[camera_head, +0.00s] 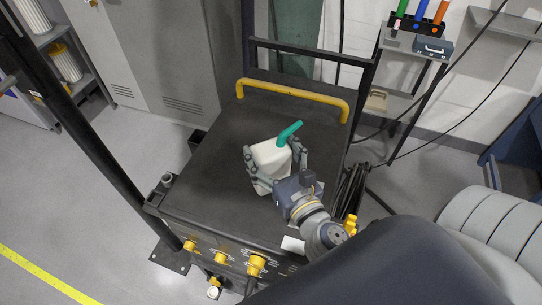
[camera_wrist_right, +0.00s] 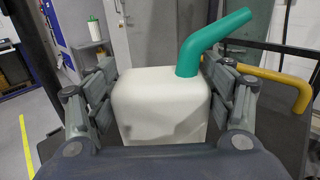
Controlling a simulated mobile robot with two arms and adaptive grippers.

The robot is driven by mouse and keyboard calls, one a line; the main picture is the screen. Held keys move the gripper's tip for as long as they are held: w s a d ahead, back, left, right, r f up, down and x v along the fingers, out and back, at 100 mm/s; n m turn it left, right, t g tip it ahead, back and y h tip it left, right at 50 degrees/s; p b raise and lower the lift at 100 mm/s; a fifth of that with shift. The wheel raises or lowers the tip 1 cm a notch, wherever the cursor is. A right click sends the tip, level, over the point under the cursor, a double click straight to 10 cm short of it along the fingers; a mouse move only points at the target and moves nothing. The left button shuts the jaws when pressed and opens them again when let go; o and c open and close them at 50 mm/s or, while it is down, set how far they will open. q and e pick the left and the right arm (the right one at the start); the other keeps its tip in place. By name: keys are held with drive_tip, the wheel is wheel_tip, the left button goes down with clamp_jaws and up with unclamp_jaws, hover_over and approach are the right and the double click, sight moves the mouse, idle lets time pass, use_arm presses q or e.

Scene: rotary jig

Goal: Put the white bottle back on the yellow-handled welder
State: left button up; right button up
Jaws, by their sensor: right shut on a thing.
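The white bottle (camera_head: 270,158) with a green bent spout (camera_head: 289,132) is over the dark top of the welder (camera_head: 215,180). The welder has a yellow handle (camera_head: 293,95) at its back edge and yellow knobs on its front panel. My right gripper (camera_head: 274,163) is shut on the bottle, with one finger on each side. In the right wrist view the bottle (camera_wrist_right: 160,105) fills the space between the fingers and looks upright. Its base is hidden, so I cannot tell whether it touches the welder top. My left gripper is not in view.
A black post (camera_head: 85,135) stands to the left of the welder. Black cables hang at the welder's right side. The welder top around the bottle is clear.

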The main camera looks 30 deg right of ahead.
sight(276, 170)
wheel_tip(276, 170, down, 2)
drive_tip(key=shift+f+b, duration=0.25)
drive_tip(key=shift+b, duration=0.4)
drive_tip(key=shift+f, duration=0.35)
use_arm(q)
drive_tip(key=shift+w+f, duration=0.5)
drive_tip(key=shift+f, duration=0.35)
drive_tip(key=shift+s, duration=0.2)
use_arm(e)
drive_tip(key=shift+f+b, duration=0.2)
drive_tip(key=shift+b, duration=0.15)
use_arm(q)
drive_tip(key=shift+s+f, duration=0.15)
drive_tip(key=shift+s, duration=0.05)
use_arm(e)
drive_tip(key=o, duration=2.1)
drive_tip(key=shift+s, duration=0.1)
